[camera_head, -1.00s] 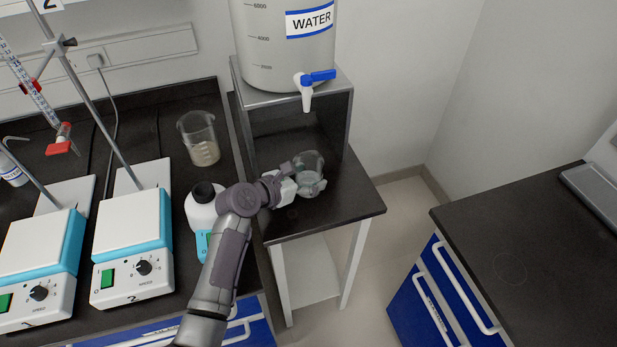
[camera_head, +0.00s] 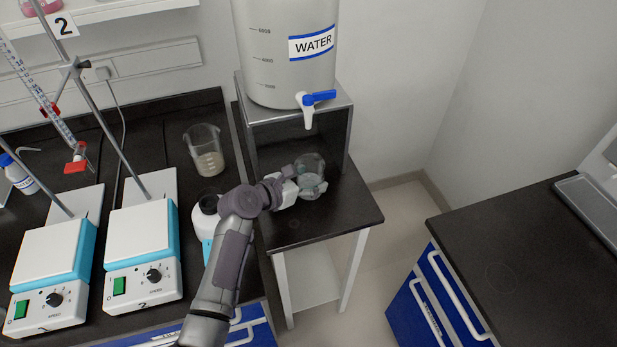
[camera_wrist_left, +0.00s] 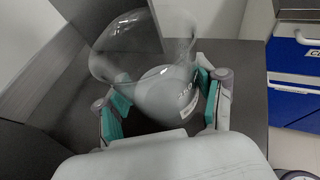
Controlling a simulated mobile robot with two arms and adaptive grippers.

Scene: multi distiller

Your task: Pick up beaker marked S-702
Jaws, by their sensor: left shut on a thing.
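A clear glass beaker (camera_head: 312,166) stands on the small dark side table below the water tank's tap. My left gripper (camera_head: 311,190) is shut on its side. In the left wrist view, the teal finger pads of my left gripper (camera_wrist_left: 163,92) sit on either side of the glass beaker (camera_wrist_left: 140,45). A second beaker (camera_head: 207,150) with beige contents stands on the left bench. My right gripper is not in view.
A large tank marked WATER (camera_head: 285,60) with a blue-handled tap (camera_head: 312,100) sits on a grey stand (camera_head: 247,95) just behind the held beaker. Two hotplate stirrers (camera_head: 142,235) stand on the left bench. Another dark bench (camera_head: 530,260) is at the right, with open floor between.

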